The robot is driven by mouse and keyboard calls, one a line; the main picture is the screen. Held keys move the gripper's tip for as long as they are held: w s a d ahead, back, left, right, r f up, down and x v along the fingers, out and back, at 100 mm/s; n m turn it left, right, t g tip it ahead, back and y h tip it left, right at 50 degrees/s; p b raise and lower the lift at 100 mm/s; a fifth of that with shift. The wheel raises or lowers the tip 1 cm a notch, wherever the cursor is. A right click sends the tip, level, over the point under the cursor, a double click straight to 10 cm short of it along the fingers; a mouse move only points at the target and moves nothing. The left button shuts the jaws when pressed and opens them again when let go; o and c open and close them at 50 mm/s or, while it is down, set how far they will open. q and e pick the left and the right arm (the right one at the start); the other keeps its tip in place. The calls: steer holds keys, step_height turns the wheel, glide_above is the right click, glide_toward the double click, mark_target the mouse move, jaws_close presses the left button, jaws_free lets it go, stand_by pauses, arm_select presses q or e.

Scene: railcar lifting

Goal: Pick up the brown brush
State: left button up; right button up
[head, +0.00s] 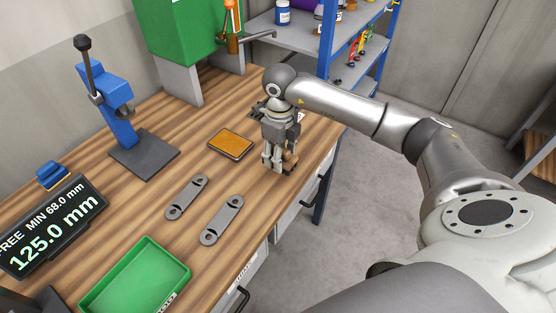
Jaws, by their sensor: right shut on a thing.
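The brown brush (291,158) is at the right edge of the wooden workbench, mostly hidden by my right gripper. Only a small brown part shows beside the fingers. My right gripper (277,168) points down from above and is shut on the brush, low over the bench top. Whether the brush still touches the bench is hard to tell. My left gripper does not show.
The wooden bench (205,228) holds an orange pad (231,144), two grey links (187,197) (222,219), a green tray (137,282), a blue press (112,105) and a display (53,227) reading 125.0 mm. A blue-framed shelf (328,43) stands behind.

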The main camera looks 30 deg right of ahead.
mark_target(283, 155)
steer(key=s+r, duration=0.1)
steer(key=r, duration=0.1)
steer(key=s+a+r+b, duration=0.1)
steer(key=s, duration=0.1)
steer(key=shift+s+a+r, duration=0.15)
steer(key=shift+r, duration=0.2)
steer(key=s+a+r+b, duration=0.2)
steer(key=s+a+r, duration=0.1)
steer(key=s, duration=0.4)
steer(key=shift+s+a+r+b, duration=0.25)
steer(key=shift+s+r+b, duration=0.1)
steer(key=shift+r, duration=0.1)
steer(key=o, duration=0.5)
steer(key=c, duration=0.3)
